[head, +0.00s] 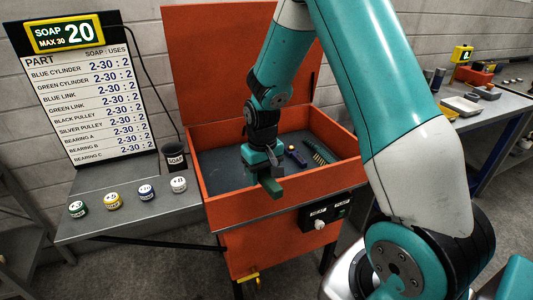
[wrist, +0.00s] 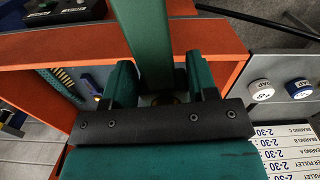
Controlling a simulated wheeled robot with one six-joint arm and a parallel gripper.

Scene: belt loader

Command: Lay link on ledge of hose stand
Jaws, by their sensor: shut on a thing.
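My gripper (head: 262,170) is above the front part of the open orange washer tub and points down. It is shut on a dark green link (head: 271,188). In the wrist view the link (wrist: 150,40) is a long green bar between the two teal fingers of my gripper (wrist: 160,82), reaching away toward the top edge. In the head view the link looks to be near the height of the tub's front wall; I cannot tell whether it touches. I cannot make out a hose stand or its ledge for certain in either view.
The orange tub (head: 243,207) has a raised lid (head: 215,60).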

